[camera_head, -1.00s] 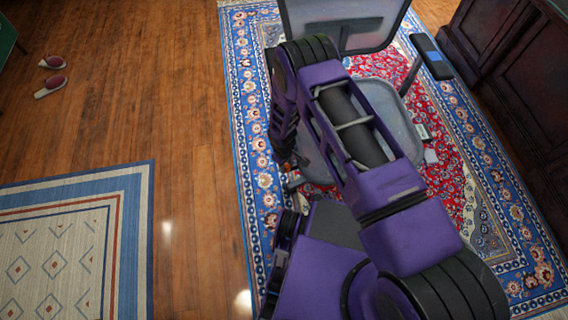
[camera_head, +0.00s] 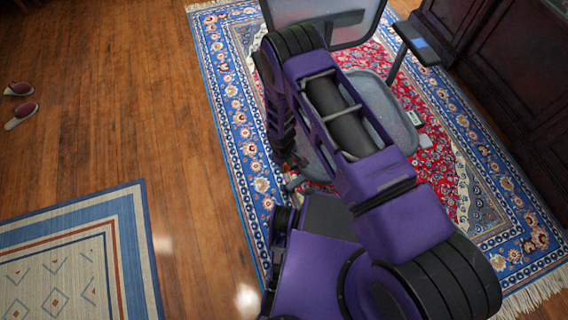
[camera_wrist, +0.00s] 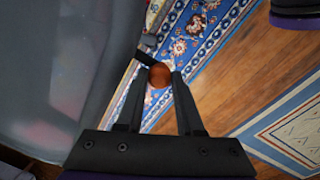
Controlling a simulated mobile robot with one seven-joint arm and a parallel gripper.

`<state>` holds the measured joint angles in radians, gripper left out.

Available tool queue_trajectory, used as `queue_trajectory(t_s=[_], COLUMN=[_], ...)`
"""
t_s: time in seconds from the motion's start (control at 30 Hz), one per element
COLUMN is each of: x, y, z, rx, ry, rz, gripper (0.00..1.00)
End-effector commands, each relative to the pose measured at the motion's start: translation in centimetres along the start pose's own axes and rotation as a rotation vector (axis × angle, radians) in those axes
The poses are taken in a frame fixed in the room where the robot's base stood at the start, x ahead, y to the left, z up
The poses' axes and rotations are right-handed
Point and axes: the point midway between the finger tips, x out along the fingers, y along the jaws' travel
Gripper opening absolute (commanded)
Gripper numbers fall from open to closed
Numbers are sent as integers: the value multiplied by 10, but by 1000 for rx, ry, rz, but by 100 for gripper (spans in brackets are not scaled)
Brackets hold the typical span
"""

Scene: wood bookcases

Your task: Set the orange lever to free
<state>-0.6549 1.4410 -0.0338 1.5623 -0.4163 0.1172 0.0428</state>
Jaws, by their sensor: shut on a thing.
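The orange lever's round knob (camera_wrist: 160,75) sits between the fingertips of my gripper (camera_wrist: 158,84) in the wrist view. My gripper is shut on it. A dark stem (camera_wrist: 146,58) runs from the knob up and left toward the chair. The lever belongs to a grey office chair (camera_head: 385,110), whose seat is partly hidden behind my purple arm in the head view. The chair's grey side fills the left of the wrist view (camera_wrist: 60,70). I cannot tell which setting the lever is at.
The chair stands on a red and blue patterned rug (camera_head: 225,90). A dark wooden cabinet (camera_head: 500,70) stands close on the right. A beige and blue rug (camera_head: 80,255) and slippers (camera_head: 20,115) lie on the left. Wooden floor (camera_head: 120,100) between them is clear.

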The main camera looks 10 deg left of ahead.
Motion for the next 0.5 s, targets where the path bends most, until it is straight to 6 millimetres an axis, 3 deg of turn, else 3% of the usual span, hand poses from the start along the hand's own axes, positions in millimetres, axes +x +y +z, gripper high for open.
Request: queue_trajectory(t_s=[0.47,0.5], x=[1,1], y=[1,2], z=[2,2], rx=[7,7], ry=[-1,-1], rz=[1,1], gripper=[0,38])
